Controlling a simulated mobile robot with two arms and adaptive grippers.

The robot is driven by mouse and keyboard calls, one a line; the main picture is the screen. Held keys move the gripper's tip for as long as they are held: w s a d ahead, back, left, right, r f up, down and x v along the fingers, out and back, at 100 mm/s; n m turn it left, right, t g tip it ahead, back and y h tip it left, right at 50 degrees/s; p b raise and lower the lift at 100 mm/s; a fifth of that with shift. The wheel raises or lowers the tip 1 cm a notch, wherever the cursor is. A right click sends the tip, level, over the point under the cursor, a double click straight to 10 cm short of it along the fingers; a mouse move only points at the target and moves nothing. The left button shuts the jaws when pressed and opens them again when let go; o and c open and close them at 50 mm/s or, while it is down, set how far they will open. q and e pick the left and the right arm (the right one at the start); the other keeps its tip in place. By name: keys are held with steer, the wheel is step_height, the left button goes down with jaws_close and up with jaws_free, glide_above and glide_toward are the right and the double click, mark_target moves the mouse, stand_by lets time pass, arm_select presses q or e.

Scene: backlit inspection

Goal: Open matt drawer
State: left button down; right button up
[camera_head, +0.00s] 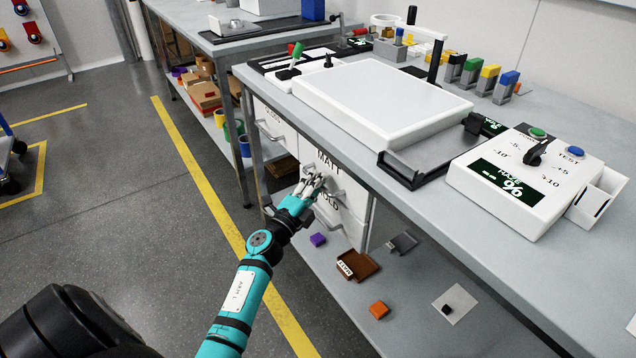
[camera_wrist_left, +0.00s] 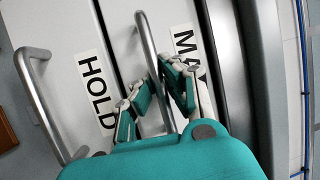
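The matt drawer (camera_head: 325,163) is the white front labelled MATT in the drawer stack under the bench; its MATT label (camera_wrist_left: 188,58) shows in the left wrist view. Its bar handle (camera_wrist_left: 146,38) passes between the two fingers of my left gripper (camera_head: 314,184). In the left wrist view the fingers of this gripper (camera_wrist_left: 160,85) are drawn in close on both sides of the bar. The drawer looks about flush with the stack. The hold drawer (camera_wrist_left: 70,60), with its own handle (camera_wrist_left: 40,100), is just below. My right gripper is not in view.
The bench top (camera_head: 340,115) overhangs the drawers. A lower shelf (camera_head: 340,290) holds a brown tray (camera_head: 358,265), a purple block (camera_head: 318,240) and an orange block (camera_head: 378,310). A white control box (camera_head: 525,180) stands on the bench.

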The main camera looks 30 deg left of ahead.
arm_select(q)
steer(key=shift+s+f, duration=0.15)
steer(key=s+a+p, duration=0.1)
steer(key=s+a, duration=0.3)
steer(key=s, duration=0.6)
steer(key=s+a+p, duration=0.1)
steer(key=s+a, duration=0.3)
steer(key=s, duration=0.7)
steer(key=shift+a, duration=0.3)
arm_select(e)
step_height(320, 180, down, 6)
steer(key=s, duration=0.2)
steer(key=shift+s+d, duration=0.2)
arm_select(q)
steer(key=shift+w, duration=0.1)
steer(key=c, duration=1.4)
jaws_free()
steer(key=s, duration=0.4)
steer(key=s+f, duration=0.1)
steer(key=s, duration=0.3)
steer(key=s+f, duration=0.1)
steer(key=s, duration=0.3)
steer(key=shift+w, duration=0.1)
